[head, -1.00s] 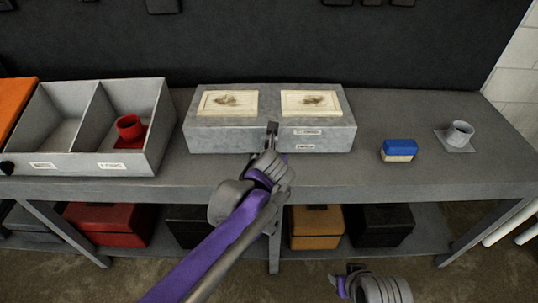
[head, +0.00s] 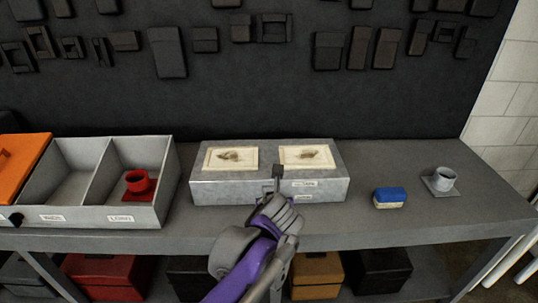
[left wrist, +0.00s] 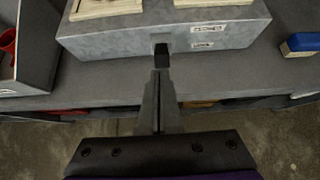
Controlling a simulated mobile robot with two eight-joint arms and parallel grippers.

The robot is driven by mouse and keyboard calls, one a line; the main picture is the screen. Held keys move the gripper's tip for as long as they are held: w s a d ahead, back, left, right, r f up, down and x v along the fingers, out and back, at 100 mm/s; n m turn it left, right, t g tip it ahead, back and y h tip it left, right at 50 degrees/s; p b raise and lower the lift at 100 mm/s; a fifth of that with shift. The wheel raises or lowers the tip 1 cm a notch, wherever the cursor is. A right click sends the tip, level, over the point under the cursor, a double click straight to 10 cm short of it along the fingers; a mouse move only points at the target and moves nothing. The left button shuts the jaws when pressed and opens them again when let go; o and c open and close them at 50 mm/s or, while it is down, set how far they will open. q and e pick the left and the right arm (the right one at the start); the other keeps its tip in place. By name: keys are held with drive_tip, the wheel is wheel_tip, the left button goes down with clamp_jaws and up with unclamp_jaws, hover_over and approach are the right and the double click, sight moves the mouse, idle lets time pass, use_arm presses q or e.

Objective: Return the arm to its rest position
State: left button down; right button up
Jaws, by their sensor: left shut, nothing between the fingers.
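My left gripper (head: 277,177) is in front of the grey metal box (head: 225,190) on the bench, near the middle of its front face. It is shut and empty; the left wrist view also shows its closed fingers (left wrist: 161,68) pointing at the box front. I cannot tell whether the fingertips touch the box. The box has two cream panels with dark smudges on top, the left panel (head: 231,160) and the right panel (head: 306,157), and small labels on its front. My right gripper is not in view.
A blue-topped block (head: 390,196) and a grey cup-like piece (head: 445,179) sit right. Boxes fill the lower shelf.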

use_arm(q)
drive_tip(key=s+a+f+n+g+y, duration=0.1)
drive_tip(key=s+a+f+n, duration=0.2)
drive_tip(key=s+a+n, duration=0.35)
drive_tip(key=s+a+f+n+g, duration=0.1)
drive_tip(key=s+a+f+n, duration=0.25)
drive_tip(key=a+n, duration=0.5)
drive_tip(key=s+a+f+n+g, duration=0.1)
drive_tip(key=s+a+f+n, duration=0.1)
drive_tip(key=s+f+n, duration=0.2)
drive_tip(key=s+a+f+n+g+h, duration=0.1)
drive_tip(key=s+f+n, duration=0.3)
drive_tip(key=s+n, duration=0.7)
drive_tip(key=a+n, duration=0.1)
drive_tip(key=n, duration=0.4)
drive_tip(key=shift+s+a+n+g, duration=0.3)
drive_tip(key=shift+a+n+g, duration=0.05)
drive_tip(key=shift+n+g, duration=0.05)
